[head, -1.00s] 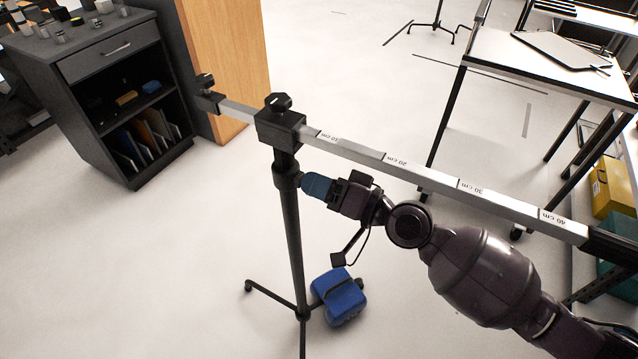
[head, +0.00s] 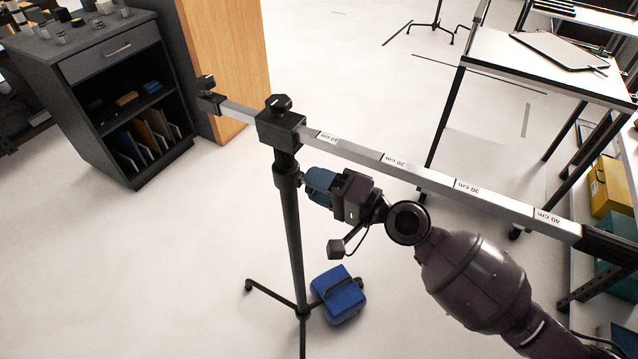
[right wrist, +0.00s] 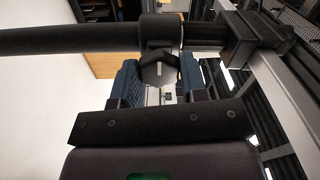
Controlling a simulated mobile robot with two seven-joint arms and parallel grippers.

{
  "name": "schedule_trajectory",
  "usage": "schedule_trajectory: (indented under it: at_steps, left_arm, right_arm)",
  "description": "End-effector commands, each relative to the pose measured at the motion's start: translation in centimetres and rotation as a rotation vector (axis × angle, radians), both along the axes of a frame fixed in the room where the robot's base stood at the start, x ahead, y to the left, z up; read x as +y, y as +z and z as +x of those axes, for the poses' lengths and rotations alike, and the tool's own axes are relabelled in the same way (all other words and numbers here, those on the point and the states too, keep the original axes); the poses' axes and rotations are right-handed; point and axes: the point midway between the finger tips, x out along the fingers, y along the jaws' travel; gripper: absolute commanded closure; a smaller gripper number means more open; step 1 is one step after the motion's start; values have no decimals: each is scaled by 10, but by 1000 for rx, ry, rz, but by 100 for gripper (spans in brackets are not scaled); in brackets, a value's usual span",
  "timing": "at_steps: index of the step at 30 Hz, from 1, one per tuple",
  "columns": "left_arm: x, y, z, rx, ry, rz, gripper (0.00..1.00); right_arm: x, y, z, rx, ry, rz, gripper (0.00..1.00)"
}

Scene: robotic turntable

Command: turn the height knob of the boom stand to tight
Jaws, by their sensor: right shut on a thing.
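The boom stand has a black upright post (head: 291,230) and a ruled metal boom (head: 420,178) running through a clamp (head: 279,128) at its top. Another knob (head: 278,103) sits on top of that clamp. My right gripper (head: 308,182) reaches the post's collar from the right, just below the clamp. In the right wrist view its blue fingers (right wrist: 160,80) are shut on the dark height knob (right wrist: 159,70), with the collar right behind it. In the head view the fingers hide the knob. My left gripper is not in view.
A blue weight bag (head: 340,296) lies by the stand's tripod foot. A dark cabinet (head: 100,95) stands at the left. A white table (head: 490,60) stands at the right. The floor left of the post is clear.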

Motion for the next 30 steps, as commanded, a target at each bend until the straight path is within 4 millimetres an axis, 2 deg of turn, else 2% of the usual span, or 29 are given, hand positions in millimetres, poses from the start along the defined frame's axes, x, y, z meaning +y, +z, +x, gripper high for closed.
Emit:
schedule_trajectory:
  at_steps: [9, 10, 14, 23, 26, 30]
  left_arm:
    - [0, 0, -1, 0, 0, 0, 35]
    - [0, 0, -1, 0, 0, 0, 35]
    - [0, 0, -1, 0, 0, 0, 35]
    - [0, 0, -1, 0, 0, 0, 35]
    - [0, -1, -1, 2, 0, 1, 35]
    - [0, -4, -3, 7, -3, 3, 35]
  right_arm:
    - [0, 1, 0, 2, -2, 3, 84]
    - [0, 1, 0, 2, -2, 3, 56]
    - [0, 0, 0, 1, -1, 2, 36]
    - [-1, 0, 0, 1, -1, 1, 35]
    - [-7, -1, -3, 2, -1, 0, 35]
    - [-24, -3, -13, 4, -2, -2, 35]
